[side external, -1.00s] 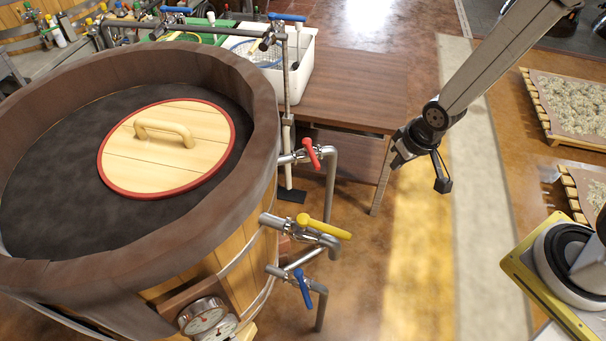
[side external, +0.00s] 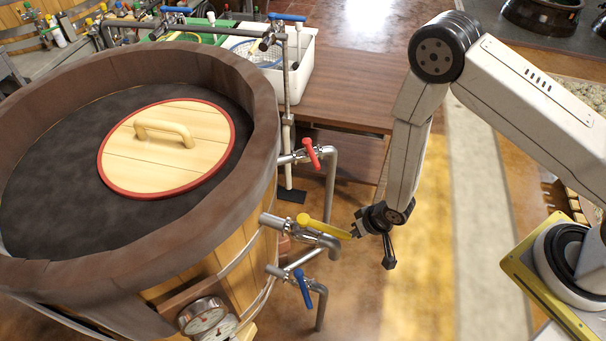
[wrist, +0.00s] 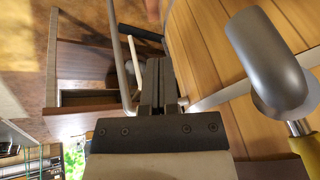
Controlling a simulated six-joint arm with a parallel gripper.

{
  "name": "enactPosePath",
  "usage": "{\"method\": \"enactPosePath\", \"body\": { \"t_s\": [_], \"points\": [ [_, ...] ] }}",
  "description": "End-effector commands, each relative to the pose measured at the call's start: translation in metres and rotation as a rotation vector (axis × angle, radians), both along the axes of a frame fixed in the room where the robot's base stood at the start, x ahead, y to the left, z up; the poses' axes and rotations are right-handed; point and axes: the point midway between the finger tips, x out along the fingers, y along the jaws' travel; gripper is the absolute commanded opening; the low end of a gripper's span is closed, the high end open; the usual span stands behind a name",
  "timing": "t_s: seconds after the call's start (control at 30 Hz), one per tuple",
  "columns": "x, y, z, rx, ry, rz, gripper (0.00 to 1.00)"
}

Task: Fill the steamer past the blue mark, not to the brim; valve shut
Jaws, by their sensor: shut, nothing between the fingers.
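The steamer looks like the large wooden vat (side external: 245,110) at left, with a dark surface inside its thick brown rim. A round wooden lid (side external: 120,165) with a red edge lies on that surface. On its right side are three valve handles: red (side external: 311,152), yellow (side external: 325,228) and blue (side external: 302,287). My gripper (side external: 354,230) is shut and empty, at the outer end of the yellow handle; I cannot tell whether they touch. The wrist view shows the closed fingers (wrist: 159,82) and a yellow part (wrist: 308,150) at lower right. No blue mark or water level is visible.
Grey pipes (side external: 331,190) run beside the valves. Dial gauges (side external: 203,315) sit low on the vat. A brown wooden table (side external: 355,90) with a white bin (side external: 303,65) stands behind. The floor right of the valves is open.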

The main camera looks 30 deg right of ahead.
Motion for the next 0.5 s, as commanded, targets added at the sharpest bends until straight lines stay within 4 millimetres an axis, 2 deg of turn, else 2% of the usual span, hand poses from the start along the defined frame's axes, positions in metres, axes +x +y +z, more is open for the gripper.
{"method": "enactPosePath", "body": {
  "t_s": [0.1, 0.5],
  "points": [
    [-0.012, 0.008, -0.027, 0.027, -0.006, 0.001, 0.00],
    [-0.055, 0.031, -0.100, 0.143, -0.080, 0.000, 0.00]
  ]
}}
